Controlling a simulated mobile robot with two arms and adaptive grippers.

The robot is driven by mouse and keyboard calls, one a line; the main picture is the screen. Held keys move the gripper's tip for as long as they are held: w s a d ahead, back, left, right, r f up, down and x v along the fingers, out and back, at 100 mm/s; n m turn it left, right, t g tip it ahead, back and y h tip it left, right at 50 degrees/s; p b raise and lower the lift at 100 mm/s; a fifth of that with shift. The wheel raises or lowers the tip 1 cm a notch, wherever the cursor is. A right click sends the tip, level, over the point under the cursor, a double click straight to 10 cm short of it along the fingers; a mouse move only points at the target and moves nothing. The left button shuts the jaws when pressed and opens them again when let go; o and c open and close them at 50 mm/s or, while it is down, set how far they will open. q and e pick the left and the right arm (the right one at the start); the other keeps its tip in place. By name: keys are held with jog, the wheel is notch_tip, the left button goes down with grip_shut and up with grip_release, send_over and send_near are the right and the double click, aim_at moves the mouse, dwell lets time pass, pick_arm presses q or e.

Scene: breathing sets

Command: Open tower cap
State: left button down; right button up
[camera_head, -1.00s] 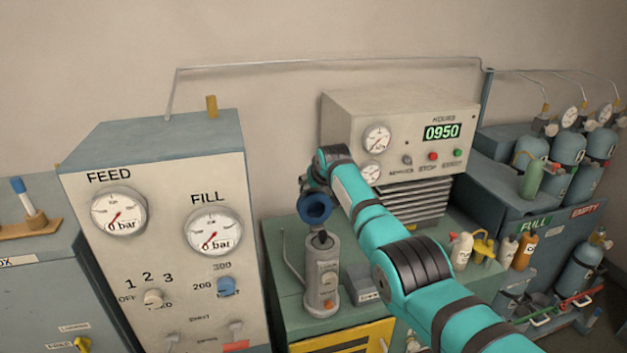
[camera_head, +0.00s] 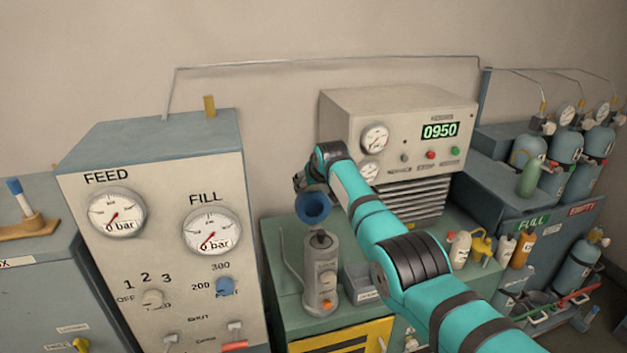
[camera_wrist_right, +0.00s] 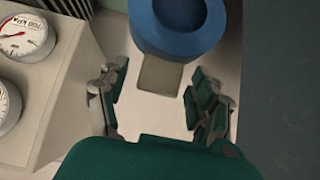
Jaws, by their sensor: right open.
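The tower (camera_head: 320,280) is a grey upright cylinder with a dark top on the green cabinet. A blue ring-shaped piece (camera_head: 312,207) with a dark centre shows just above the tower, with a visible gap between them. It also shows at the top of the right wrist view (camera_wrist_right: 180,28). My right gripper (camera_head: 303,183) is beside the blue piece, mostly hidden behind it and my arm. In the right wrist view my fingers (camera_wrist_right: 158,92) are apart, with the blue piece beyond them; contact cannot be told. My left gripper is out of view.
The gauge panel (camera_head: 155,240) stands left of the tower. A beige control box (camera_head: 400,115) with a 0950 display stands behind my arm. Bottles (camera_head: 460,250) and gas cylinders (camera_head: 565,150) are farther right.

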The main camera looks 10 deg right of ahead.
jog(key=shift+r, duration=0.1)
jog(key=v, duration=1.2)
